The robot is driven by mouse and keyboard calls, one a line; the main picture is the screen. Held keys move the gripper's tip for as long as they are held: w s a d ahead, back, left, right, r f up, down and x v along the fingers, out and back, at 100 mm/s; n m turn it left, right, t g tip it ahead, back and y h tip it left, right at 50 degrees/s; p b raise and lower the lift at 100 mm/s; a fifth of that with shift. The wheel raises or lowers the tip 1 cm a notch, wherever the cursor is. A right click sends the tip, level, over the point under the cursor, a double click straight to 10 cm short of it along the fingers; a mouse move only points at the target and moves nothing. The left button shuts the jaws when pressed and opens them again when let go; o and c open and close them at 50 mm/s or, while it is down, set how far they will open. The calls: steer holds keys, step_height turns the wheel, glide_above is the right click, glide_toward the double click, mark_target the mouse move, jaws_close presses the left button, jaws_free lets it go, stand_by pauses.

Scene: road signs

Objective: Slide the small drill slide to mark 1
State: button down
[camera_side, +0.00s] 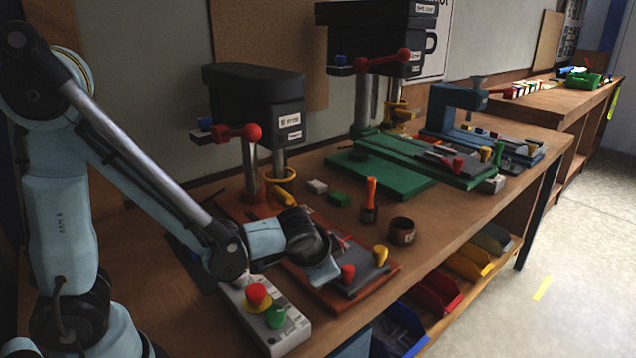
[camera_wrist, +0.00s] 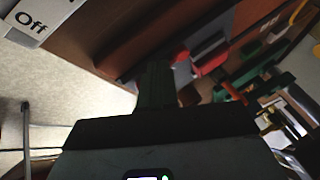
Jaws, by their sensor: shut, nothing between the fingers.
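The small drill (camera_side: 252,95) has a black head, a red lever and a red-brown base (camera_side: 385,283). A dark grey slide (camera_side: 366,277) lies on this base, with a red knob (camera_side: 347,272) and a yellow knob (camera_side: 380,253) at its near end. My gripper (camera_side: 326,272) is shut and empty, low over the base, just left of the red knob. In the wrist view, my dark fingers (camera_wrist: 153,85) are together beside the grey slide and a red part (camera_wrist: 210,55). Mark 1 cannot be made out; my gripper hides part of the base.
A control box (camera_side: 268,318) with a red button and green knob stands before the base; its "Off" label (camera_wrist: 30,27) shows in the wrist view. A brown cup (camera_side: 402,231), an orange-handled tool (camera_side: 370,200) and a larger green-based drill (camera_side: 430,170) stand farther right.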

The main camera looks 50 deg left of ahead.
steer(key=shift+w+a+f, duration=0.1)
steer(key=shift+w+a, duration=0.2)
steer(key=shift+a, duration=0.35)
steer(key=a, duration=1.6)
steer(key=shift+a, duration=0.3)
steer(key=shift+d, duration=0.15)
